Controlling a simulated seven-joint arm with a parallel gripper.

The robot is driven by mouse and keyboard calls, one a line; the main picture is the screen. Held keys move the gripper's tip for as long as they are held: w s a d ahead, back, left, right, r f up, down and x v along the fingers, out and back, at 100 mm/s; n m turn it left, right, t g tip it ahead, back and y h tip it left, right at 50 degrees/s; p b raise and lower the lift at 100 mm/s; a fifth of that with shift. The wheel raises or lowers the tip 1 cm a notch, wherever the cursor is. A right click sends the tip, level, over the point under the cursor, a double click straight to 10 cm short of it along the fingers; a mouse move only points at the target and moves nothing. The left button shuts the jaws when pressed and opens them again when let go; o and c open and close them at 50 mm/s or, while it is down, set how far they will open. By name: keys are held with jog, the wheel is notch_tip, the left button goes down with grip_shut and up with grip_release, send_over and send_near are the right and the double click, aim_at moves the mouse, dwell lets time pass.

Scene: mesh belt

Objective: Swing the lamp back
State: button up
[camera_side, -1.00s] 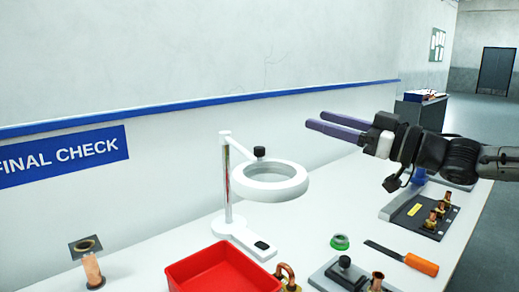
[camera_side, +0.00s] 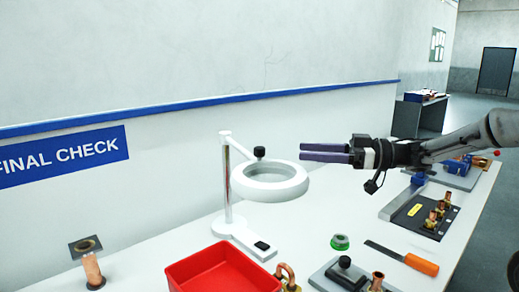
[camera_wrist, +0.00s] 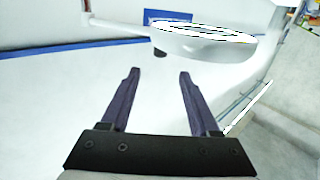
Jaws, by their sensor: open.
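The lamp (camera_side: 228,190) is white, with an upright post on a flat base, a short arm and a ring-shaped head (camera_side: 270,190). A black knob (camera_side: 259,152) sits at the back of the ring. My gripper (camera_side: 301,152) is at the right of the ring, a little above its rim, with its purple fingers pointing left. In the wrist view the open, empty fingers (camera_wrist: 157,73) point toward the ring head (camera_wrist: 200,42), which lies beyond the fingertips, with the knob (camera_wrist: 159,53) below it. The gripper looks apart from the lamp.
A red tray (camera_side: 172,274) stands in front of the lamp base. Copper fittings (camera_side: 93,270), a green ring (camera_side: 340,241), an orange-handled tool (camera_side: 421,264) and black fixtures (camera_side: 408,215) lie on the white bench. The wall with a blue rail (camera_side: 200,106) runs behind.

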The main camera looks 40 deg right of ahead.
aim_at(260, 148)
jog(key=x, duration=1.1)
jog(key=shift+w+a, duration=0.2)
jog(key=shift+a, duration=0.05)
grip_shut()
dwell(0.9)
